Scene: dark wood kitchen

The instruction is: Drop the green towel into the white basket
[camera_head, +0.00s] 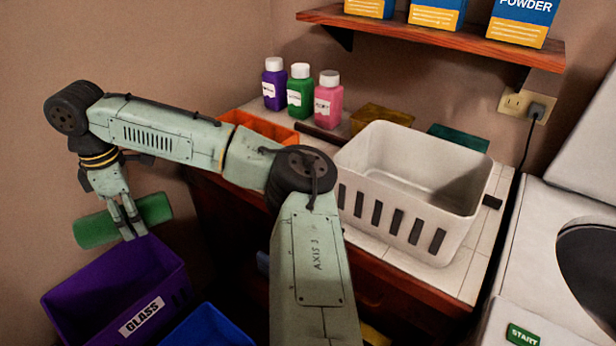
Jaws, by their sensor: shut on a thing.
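A rolled green towel (94,229) is at the left, above the purple bin. My gripper (130,228) points down and is shut on the towel near its middle. The towel's two ends stick out on both sides of the fingers. The white basket (400,222), with slots in its front wall, stands on the tiled counter at the right. Its inside looks empty, though part of its floor is hidden by the front wall. The towel and gripper are well to the left of the basket and lower.
A purple bin (150,316) labelled GLASS and a blue bin (208,330) stand below. An orange container (262,127) and purple, green and pink bottles (328,98) stand behind my arm. A wooden shelf (430,36) with boxes hangs above the basket. A white machine (540,250) is at right.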

